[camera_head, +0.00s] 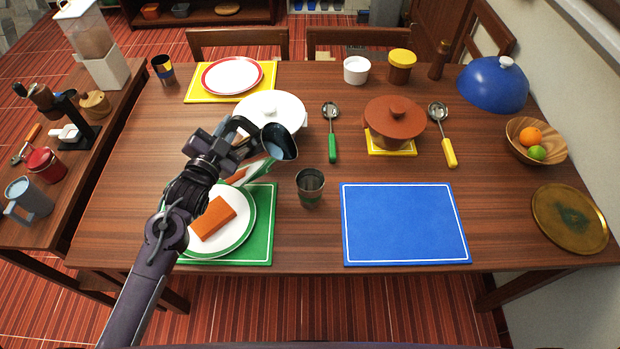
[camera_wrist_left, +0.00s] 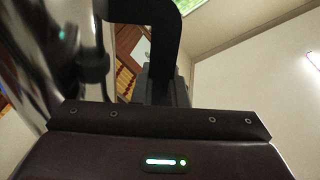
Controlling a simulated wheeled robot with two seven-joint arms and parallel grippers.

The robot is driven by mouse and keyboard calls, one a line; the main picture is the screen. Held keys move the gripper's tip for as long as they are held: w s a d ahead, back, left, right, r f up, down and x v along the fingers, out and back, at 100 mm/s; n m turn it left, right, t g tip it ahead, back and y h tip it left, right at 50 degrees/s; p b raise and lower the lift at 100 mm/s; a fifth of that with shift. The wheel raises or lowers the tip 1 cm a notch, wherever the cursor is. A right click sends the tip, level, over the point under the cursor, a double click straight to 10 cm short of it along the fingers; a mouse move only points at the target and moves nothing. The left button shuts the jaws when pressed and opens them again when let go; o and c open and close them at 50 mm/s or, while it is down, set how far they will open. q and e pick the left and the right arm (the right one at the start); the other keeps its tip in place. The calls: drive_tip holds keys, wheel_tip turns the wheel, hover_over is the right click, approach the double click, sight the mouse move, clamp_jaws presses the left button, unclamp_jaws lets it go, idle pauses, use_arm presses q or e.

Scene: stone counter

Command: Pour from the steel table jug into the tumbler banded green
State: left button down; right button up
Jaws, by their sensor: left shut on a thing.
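The steel table jug (camera_head: 279,143) is in my left gripper (camera_head: 232,140), held up in the air over the table. The jug looks tilted, its dark mouth turned to the right. In the left wrist view its shiny wall (camera_wrist_left: 40,60) fills the left side. The tumbler (camera_head: 310,188) stands upright on the table, below and to the right of the jug in the head view; its green band is hard to make out. I see no stream between them, and the jug's contents cannot be made out. My right gripper is not in view.
A plate (camera_head: 245,228) with an orange block lies on a green mat left of the tumbler. A white lidded pot (camera_head: 272,107) stands behind the jug. A green-handled ladle (camera_head: 332,145) lies behind the tumbler. A bare blue mat (camera_head: 404,224) lies to the right.

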use_arm(q)
drive_tip(key=shift+s+d+r+m+b, duration=0.1)
drive_tip(key=shift+d+r+m+b, duration=0.25)
drive_tip(key=shift+d+m+b, duration=0.45)
idle(0.8)
drive_tip(key=shift+s+d+r+m, duration=0.2)
drive_tip(key=shift+d+m, duration=0.15)
drive_tip(key=shift+m, duration=0.55)
idle(3.5)
